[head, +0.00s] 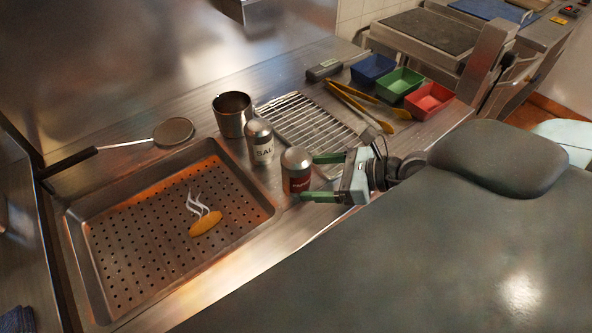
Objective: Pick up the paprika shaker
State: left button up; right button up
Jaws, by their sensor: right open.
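The paprika shaker (297,183) has a silver domed top and a dark red label. It stands upright on the steel counter, just right of the perforated pan. My right gripper (308,177) comes in from the right with its two green fingers spread apart, one toward the far side and one toward the near side of the shaker. The fingertips reach up to the shaker; I cannot tell whether they touch it. A salt shaker (261,149) with a white label stands upright behind and left of the paprika shaker. My left gripper is not in view.
The perforated pan (161,267) holds a steaming golden piece of food (205,223). A metal cup (232,115), wire rack (300,118), tongs (357,104), and blue (373,68), green (399,84) and red (429,99) trays stand behind. A strainer-like tool (172,132) lies at left.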

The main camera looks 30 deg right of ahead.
aim_at(297, 178)
jog(key=shift+w+a, duration=0.15)
jog(key=shift+w, duration=0.05)
jog(key=x, duration=0.4)
jog(key=shift+w+p, duration=0.1)
jog(key=shift+p, duration=0.3)
jog(key=shift+w+a+f, duration=0.25)
jog(key=shift+w+f, duration=0.05)
jog(key=shift+f, duration=0.05)
jog(key=shift+c, duration=0.2)
jog(key=c, duration=1.2)
